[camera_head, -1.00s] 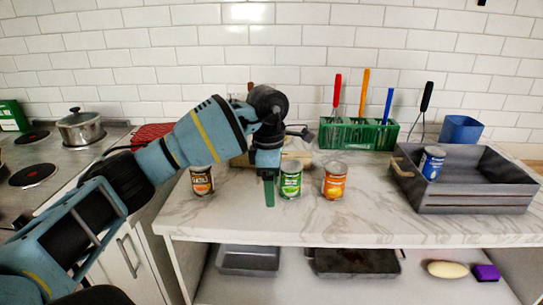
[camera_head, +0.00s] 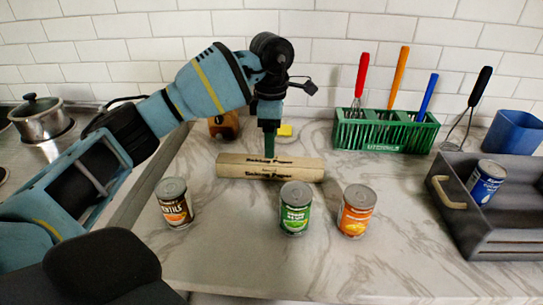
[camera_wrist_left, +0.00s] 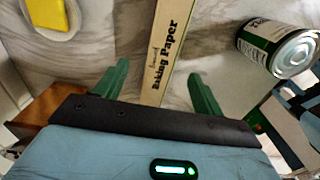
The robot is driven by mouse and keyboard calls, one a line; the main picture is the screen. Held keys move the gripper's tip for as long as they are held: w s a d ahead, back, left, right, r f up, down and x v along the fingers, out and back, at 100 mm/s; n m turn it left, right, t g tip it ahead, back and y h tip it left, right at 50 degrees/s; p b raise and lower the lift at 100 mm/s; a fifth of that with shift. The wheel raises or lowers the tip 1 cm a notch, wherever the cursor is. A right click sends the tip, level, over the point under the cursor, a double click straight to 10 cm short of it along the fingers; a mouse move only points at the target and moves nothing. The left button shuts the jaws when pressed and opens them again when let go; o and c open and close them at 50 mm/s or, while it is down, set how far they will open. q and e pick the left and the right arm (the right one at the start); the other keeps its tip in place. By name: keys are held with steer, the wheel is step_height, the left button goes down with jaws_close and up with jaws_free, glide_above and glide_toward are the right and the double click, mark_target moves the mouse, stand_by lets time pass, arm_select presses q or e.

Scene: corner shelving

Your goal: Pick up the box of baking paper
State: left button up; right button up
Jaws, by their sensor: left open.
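The box of baking paper (camera_head: 240,170) is a long tan carton lying across the marble counter, behind the cans. My left gripper (camera_head: 269,152) is above its middle, pointing down. In the left wrist view the box (camera_wrist_left: 168,45) runs lengthwise between the two green fingers of the left gripper (camera_wrist_left: 158,78). The fingers are apart, with a gap on each side of the box. I cannot tell how far the fingertips are above it. My right gripper is not in view.
A lentils can (camera_head: 174,204), a green can (camera_head: 295,210) and an orange can (camera_head: 355,212) stand in front of the box. A green utensil holder (camera_head: 385,132) is behind right. A grey crate (camera_head: 490,222) with a blue can is at right. A yellow item (camera_head: 285,130) lies behind.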

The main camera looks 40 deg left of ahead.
mark_target(270, 161)
arm_select(q)
steer(key=shift+w, duration=0.1)
steer(key=shift+s+f, duration=0.15)
steer(key=shift+s, duration=0.05)
steer(key=shift+f, duration=1.1)
steer(key=shift+s+f, duration=0.15)
steer(key=shift+f, duration=2.4)
steer(key=c, duration=1.2)
